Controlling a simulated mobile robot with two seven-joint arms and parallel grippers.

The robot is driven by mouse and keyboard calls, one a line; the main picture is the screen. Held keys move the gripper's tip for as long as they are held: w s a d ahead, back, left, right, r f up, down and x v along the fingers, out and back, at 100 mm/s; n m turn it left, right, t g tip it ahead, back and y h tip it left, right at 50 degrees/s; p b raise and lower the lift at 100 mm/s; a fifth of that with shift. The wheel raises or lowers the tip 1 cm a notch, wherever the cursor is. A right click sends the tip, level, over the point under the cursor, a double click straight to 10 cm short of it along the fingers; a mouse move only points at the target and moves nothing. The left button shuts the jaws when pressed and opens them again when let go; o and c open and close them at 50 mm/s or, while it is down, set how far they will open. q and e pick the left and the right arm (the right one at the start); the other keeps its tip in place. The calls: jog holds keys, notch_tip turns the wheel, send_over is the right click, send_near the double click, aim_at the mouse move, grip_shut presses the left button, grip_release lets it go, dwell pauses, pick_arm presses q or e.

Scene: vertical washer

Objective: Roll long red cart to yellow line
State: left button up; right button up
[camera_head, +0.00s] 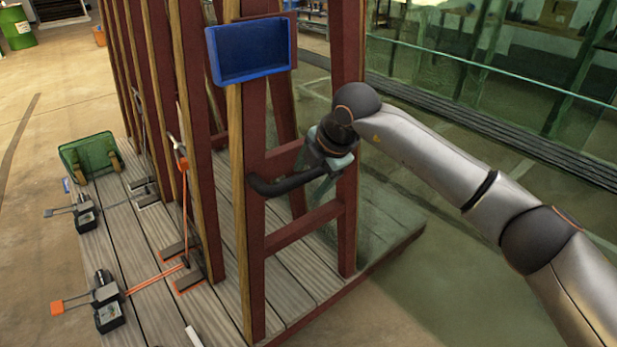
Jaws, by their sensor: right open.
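The long red cart has dark red upright frames (258,200) with wood strips and a grey plank deck (225,305). It stretches from the near middle to the upper left. A black handle (283,185) sticks out of its near end frame. My right gripper (335,165) is at the right end of this handle, between the two red posts. It is open; the small picture does not show clearly whether its fingers are around the handle or touch it. My left gripper is not in view. No yellow line shows.
A blue tray (250,50) is fixed high on the near frame. Clamps with orange parts (107,300) and a green box (90,155) sit at the deck's left side. Glass panels with a rail (470,65) stand at right. Open floor (40,250) lies at left.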

jog(key=p+v, duration=0.2)
jog(key=v, duration=0.6)
jog(key=shift+s+r, duration=0.15)
jog(key=shift+r, duration=0.2)
